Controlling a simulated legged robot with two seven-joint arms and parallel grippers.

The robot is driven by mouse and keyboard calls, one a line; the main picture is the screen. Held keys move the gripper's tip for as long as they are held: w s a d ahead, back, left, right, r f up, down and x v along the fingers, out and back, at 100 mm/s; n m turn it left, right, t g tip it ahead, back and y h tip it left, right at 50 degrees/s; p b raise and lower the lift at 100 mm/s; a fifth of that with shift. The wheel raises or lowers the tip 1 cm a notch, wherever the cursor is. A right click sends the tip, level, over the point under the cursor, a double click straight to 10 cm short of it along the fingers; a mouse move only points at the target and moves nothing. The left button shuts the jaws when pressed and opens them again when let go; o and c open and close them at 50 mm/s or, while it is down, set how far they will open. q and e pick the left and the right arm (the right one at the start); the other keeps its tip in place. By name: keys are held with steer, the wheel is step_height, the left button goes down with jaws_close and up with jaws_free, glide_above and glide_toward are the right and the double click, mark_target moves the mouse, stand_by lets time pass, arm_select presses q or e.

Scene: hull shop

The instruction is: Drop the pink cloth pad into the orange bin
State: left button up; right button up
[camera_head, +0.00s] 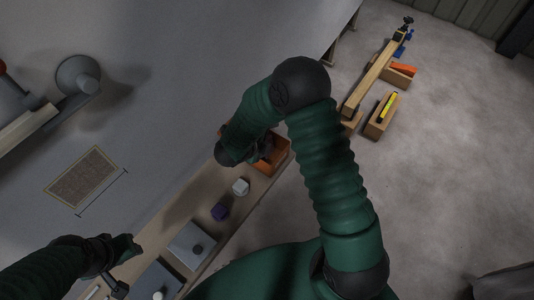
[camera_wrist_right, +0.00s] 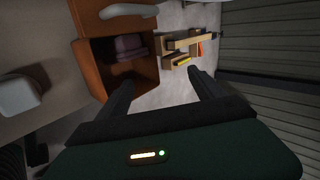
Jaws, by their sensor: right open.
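The orange bin (camera_head: 277,158) stands at the far end of the bench, partly hidden by my right arm in the head view. In the right wrist view the open orange bin (camera_wrist_right: 88,62) is at the upper left. A dull mauve, soft-looking thing (camera_wrist_right: 130,47) lies inside it, likely the pink cloth pad, darkened by shade. My right gripper (camera_wrist_right: 157,80) is open and empty, its fingers spread beside the bin. In the head view it is mostly hidden behind my forearm. My left gripper (camera_head: 127,267) is at the lower left with its fingers apart, holding nothing visible.
On the bench (camera_head: 237,225) are a white block (camera_head: 240,187), a purple block (camera_head: 220,211) and a grey plate with a knob (camera_head: 192,246). A long wooden beam (camera_head: 372,78) and a wooden box (camera_head: 381,115) lie beyond. The floor at right is clear.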

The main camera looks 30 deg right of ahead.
steer(key=p+v, duration=0.2)
steer(key=v, duration=1.4)
steer(key=shift+a+r+p, duration=0.2)
steer(key=shift+r+p, duration=0.05)
steer(key=shift+p, duration=0.1)
steer(key=shift+s, duration=0.1)
steer(key=w+a+r+n+t+y+p, duration=0.3)
steer(key=w+r+n+t+y, duration=0.25)
steer(key=w+n, duration=0.45)
steer(key=s+d+n+g+y+p, duration=0.1)
steer(key=s+d+n+g, duration=0.1)
steer(key=s+n, duration=0.8)
steer(key=s+d+f+n+g+y+p, duration=0.1)
steer(key=s+n+g, duration=0.4)
steer(key=s+n, duration=0.5)
steer(key=shift+d+y, duration=0.65)
steer(key=shift+d, duration=0.25)
